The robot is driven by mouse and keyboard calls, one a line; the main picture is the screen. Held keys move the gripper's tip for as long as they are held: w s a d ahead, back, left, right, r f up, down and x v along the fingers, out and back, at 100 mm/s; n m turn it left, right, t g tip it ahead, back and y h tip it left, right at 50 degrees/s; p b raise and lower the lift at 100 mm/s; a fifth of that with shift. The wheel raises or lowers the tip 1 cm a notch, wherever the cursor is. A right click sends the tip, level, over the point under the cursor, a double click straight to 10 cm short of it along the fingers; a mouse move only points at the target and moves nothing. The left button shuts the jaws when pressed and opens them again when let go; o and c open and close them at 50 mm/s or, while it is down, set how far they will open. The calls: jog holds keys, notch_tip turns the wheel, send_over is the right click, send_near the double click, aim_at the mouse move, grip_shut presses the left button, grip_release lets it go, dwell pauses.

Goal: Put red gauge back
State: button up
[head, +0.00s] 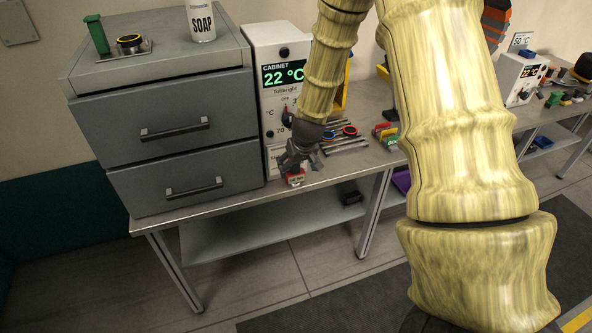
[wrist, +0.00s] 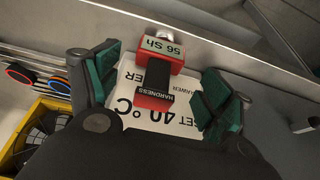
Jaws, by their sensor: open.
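The red gauge (head: 296,179) sits near the front edge of the bench, in front of the white cabinet. In the wrist view the red gauge (wrist: 162,46) shows a "56 Sh" display and a dark "HARDNESS" label. A white card (wrist: 185,88) with printed text including "40 °C" and what looks like "DRAWER" shows beneath it. My gripper (head: 297,158) is low over the gauge, pointing down. In the wrist view its green-padded fingers are open, one on each side of the gauge, with gaps between.
Grey drawers (head: 180,130), both shut, stand at left with a soap bottle (head: 200,20) and a green item (head: 97,35) on top. The white cabinet (head: 262,95) reads 22 °C. Ringed tools (head: 349,132) and a coloured rack (head: 386,135) lie to the right.

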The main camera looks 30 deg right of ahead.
jog(key=d+b+v, duration=0.1)
jog(key=v, duration=0.8)
jog(key=s+a+f+g, duration=0.1)
jog(key=s+a+f, duration=0.2)
jog(key=f, duration=0.4)
jog(key=s+a+f, duration=0.3)
jog(key=s+f, duration=0.1)
jog(key=f, duration=0.3)
jog(key=s+a+f+g, duration=0.1)
jog(key=s+a+f, duration=0.3)
jog(key=s, duration=0.5)
jog(key=s+a+f+n+g, duration=0.1)
jog(key=s+a+f, duration=0.4)
jog(key=s+f, duration=0.4)
jog(key=s+a+f+n+g+y, duration=0.1)
jog(key=s+a+f, duration=0.4)
jog(key=s, duration=0.5)
notch_tip(320, 180, down, 2)
jog(key=shift+a+f, duration=0.1)
jog(key=shift+a, duration=0.1)
jog(key=shift+s, duration=0.1)
